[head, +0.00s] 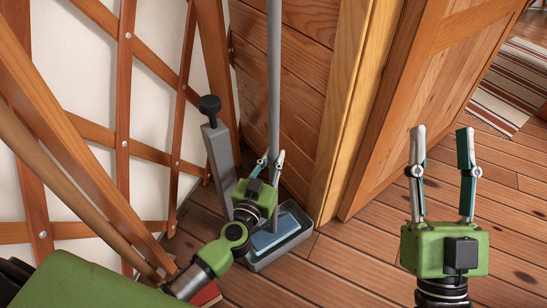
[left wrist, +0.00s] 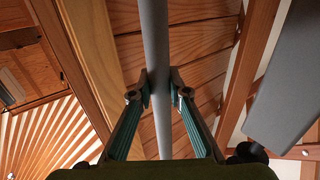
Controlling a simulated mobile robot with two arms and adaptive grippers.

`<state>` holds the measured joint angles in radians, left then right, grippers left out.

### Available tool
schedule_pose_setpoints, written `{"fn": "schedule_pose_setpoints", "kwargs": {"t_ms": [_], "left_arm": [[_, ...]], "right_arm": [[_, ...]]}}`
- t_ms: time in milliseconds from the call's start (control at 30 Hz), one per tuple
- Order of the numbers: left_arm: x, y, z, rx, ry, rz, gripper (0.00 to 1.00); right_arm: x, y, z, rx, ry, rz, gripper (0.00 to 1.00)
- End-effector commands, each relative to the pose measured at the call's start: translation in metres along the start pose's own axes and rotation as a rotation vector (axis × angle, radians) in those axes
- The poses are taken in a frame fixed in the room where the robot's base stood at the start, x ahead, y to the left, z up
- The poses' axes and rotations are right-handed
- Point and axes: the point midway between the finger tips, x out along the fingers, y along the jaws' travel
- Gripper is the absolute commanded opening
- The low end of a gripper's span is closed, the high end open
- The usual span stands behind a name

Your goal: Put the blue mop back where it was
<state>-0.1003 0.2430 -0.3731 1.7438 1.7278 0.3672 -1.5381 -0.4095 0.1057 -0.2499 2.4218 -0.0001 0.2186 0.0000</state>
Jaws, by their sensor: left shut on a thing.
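The blue mop has a long grey pole (head: 274,60) that stands nearly upright, and a flat blue head (head: 272,236) low in a grey tray (head: 300,240). Part of the head is hidden behind my left gripper (head: 271,158); I cannot tell if it rests on the tray's bottom. My left gripper is shut on the pole. In the left wrist view the pole (left wrist: 155,40) passes between the two fingertips (left wrist: 161,86). My right gripper (head: 442,132) is open and empty, off to the right above the floor.
A grey post with a black knob (head: 210,105) rises at the tray's left end. A wooden lattice wall (head: 123,130) is at left, a plank panel (head: 290,90) behind the pole, and an open wooden door (head: 430,90) at right. A striped rug (head: 505,90) lies beyond. The floor (head: 345,265) right of the tray is clear.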

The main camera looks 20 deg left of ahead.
Motion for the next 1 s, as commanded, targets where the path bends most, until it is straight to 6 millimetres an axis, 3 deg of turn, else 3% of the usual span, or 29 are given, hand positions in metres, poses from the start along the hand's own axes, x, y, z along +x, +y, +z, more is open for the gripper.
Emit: {"fn": "schedule_pose_setpoints", "kwargs": {"t_ms": [533,567,600,1000], "left_arm": [[0.001,0.0,0.001,0.0,0.004,0.0,0.0],[0.001,0.0,0.001,0.0,0.004,0.0,0.24],[0.001,0.0,0.001,0.0,0.004,0.0,0.35],[-0.003,0.0,0.005,0.0,-0.003,0.0,0.36]], "right_arm": [[-0.001,-0.001,-0.011,0.003,0.053,-0.002,0.4],[-0.001,-0.001,-0.012,0.003,0.055,-0.002,0.4],[-0.001,-0.001,-0.012,0.003,0.054,-0.002,0.4],[-0.003,-0.002,-0.009,0.007,0.042,-0.001,0.4]]}}
